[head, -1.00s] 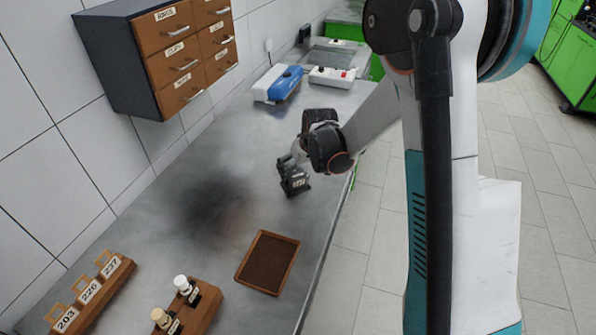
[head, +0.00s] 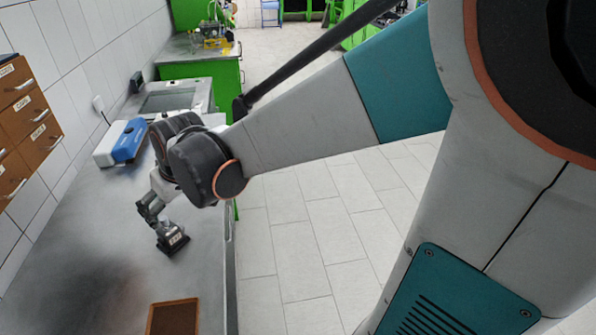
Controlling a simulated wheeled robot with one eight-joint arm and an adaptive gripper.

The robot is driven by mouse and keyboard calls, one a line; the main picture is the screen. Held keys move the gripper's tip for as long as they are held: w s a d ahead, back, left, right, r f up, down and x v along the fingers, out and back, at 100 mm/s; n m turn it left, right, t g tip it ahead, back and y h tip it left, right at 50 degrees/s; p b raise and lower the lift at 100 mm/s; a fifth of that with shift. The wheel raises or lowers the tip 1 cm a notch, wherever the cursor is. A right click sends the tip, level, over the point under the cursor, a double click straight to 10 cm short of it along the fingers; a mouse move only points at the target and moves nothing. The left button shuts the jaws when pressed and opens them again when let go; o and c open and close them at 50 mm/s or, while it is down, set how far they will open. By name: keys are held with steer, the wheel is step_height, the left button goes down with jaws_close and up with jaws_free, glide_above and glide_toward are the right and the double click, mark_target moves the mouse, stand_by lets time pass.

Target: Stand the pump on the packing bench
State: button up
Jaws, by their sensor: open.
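My gripper (head: 152,211) is open, low over the grey metal bench, at the end of my arm. It is small and partly hidden by the black wrist. A small dark block with a white label (head: 173,241) is at its fingertips. I cannot tell whether the block touches the fingers or stands apart, or whether it is the pump; its label is unreadable. The grey bench top (head: 95,235) runs along the left wall. I cannot tell which surface is the packing bench.
A brown-framed tray (head: 172,318) lies at the bench's near edge. A blue-and-white device (head: 122,143) stands behind the gripper, by the wall. A drawer cabinet (head: 28,118) hangs at left. A far green bench (head: 228,72) carries a yellow machine (head: 212,34). Tiled floor (head: 300,230) is open at right.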

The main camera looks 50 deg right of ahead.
steer(key=s+r, duration=0.1)
steer(key=s, duration=0.8)
steer(key=s+r+m+t, duration=0.1)
steer(key=s+r, duration=0.1)
steer(key=s, duration=0.7)
steer(key=shift+a+r, duration=0.15)
steer(key=shift+r, duration=0.1)
steer(key=shift+c, duration=0.4)
